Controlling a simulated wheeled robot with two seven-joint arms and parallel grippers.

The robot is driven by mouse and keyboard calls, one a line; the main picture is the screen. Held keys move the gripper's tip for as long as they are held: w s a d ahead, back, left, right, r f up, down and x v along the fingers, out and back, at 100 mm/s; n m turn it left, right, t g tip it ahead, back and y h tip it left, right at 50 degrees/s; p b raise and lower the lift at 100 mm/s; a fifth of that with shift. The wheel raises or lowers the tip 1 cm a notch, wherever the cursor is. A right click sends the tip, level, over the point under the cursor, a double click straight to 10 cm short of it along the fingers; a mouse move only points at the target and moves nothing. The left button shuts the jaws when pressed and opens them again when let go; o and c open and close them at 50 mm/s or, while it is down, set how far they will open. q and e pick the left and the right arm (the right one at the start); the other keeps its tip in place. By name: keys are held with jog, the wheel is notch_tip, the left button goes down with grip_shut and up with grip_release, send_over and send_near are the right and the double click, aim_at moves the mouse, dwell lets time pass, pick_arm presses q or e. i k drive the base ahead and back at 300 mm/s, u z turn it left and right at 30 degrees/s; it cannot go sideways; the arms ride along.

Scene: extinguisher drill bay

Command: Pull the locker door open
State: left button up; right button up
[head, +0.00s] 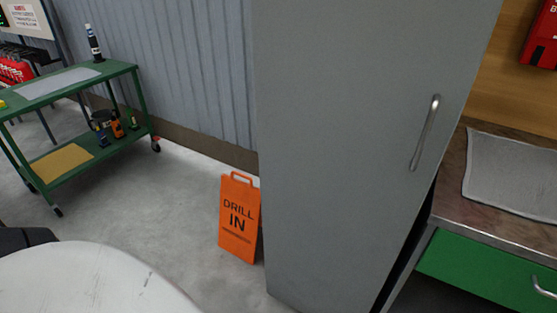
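The tall grey locker door (345,130) fills the middle of the head view. Its upright metal bar handle (425,133) is on the right side of the door, slightly tilted in the picture. The door looks flat, and I cannot tell from this view whether it is fully shut. Neither of my grippers shows in the head view, and nothing is seen touching the handle.
An orange "DRILL IN" floor sign (239,217) stands just left of the locker. A green wheeled cart (135,68) stands at the far left. A workbench with a green drawer (485,272) is close on the right. Grey floor between cart and sign is clear.

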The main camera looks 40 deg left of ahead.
aim_at(360, 103)
jog(key=u, duration=1)
jog(key=i, duration=0.2)
jog(key=z, duration=0.1)
jog(key=k, duration=0.55)
jog(key=u, duration=1.3)
jog(key=i, duration=0.85)
jog(key=z, duration=1.85)
